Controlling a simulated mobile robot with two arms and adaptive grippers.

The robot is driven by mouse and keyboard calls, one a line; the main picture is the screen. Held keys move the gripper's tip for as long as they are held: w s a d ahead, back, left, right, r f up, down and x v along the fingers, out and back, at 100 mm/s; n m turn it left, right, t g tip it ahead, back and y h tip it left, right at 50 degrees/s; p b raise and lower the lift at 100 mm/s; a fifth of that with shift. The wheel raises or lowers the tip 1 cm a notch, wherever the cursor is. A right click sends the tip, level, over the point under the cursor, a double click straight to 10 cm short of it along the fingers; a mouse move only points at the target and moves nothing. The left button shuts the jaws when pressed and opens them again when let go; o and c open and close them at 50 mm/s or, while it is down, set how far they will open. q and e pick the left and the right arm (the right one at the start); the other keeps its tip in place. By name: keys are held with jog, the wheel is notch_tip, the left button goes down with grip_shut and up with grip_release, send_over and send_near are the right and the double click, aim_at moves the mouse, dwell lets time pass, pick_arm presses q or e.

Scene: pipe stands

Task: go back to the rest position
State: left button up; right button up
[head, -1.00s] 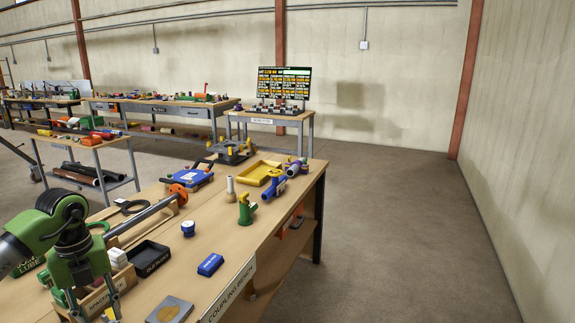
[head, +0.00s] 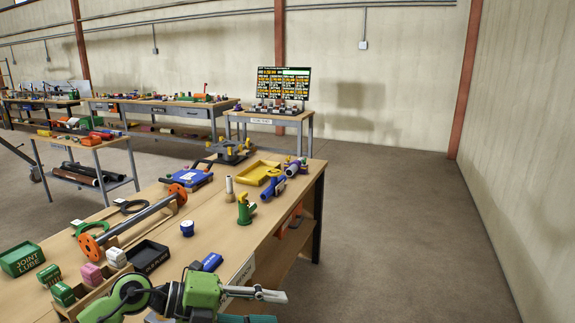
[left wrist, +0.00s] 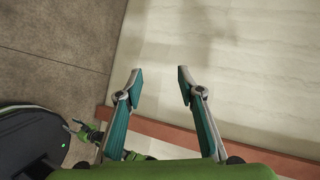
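My left gripper (head: 272,308) is at the bottom of the head view, its arm crossing low over the bench's near edge and its fingers pointing right. In the left wrist view its two fingers (left wrist: 160,78) are spread apart with nothing between them; only wall and floor show beyond. My right gripper (left wrist: 74,126) appears small at the left of the left wrist view, beside my dark base. Its fingers look apart and empty. It is not in the head view.
The coupling bench (head: 215,225) holds a pipe with orange flanges (head: 135,220), a black bin (head: 148,255), a green joint lube box (head: 22,258), a blue block (head: 212,262), a green fitting (head: 245,208) and a yellow tray (head: 259,173). Open floor (head: 400,240) lies to the right.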

pick_arm(q)
jog(key=d+r+n+t+h, duration=0.4)
jog(key=r, duration=0.3)
jog(key=w+a+r+n+t+y, duration=0.3)
jog(key=a+n+t+y, duration=0.4)
jog(key=n+t, duration=0.45)
jog(key=s+a+f+n+g+y, duration=0.2)
jog(key=s+a+f+n+y, duration=0.1)
jog(key=a+f+n+y, duration=0.5)
jog(key=s+a+f+n+g+y, duration=0.3)
jog(key=a+f+n, duration=0.2)
jog(key=f, duration=0.6)
jog(key=s+f+n+g, duration=0.1)
jog(key=s+f+g, duration=0.4)
jog(key=s+f, duration=0.5)
jog(key=s+f+n+g, duration=0.1)
jog(key=s+f+g, duration=0.5)
jog(key=s, duration=0.9)
notch_tip(320, 180, down, 25)
jog(key=s, duration=0.2)
jog(key=s+a+f+g, duration=0.2)
jog(key=s+a+f, duration=0.1)
jog(key=s+f, duration=1.3)
jog(key=shift+s+a+h, duration=0.2)
jog(key=shift+s+h, duration=0.1)
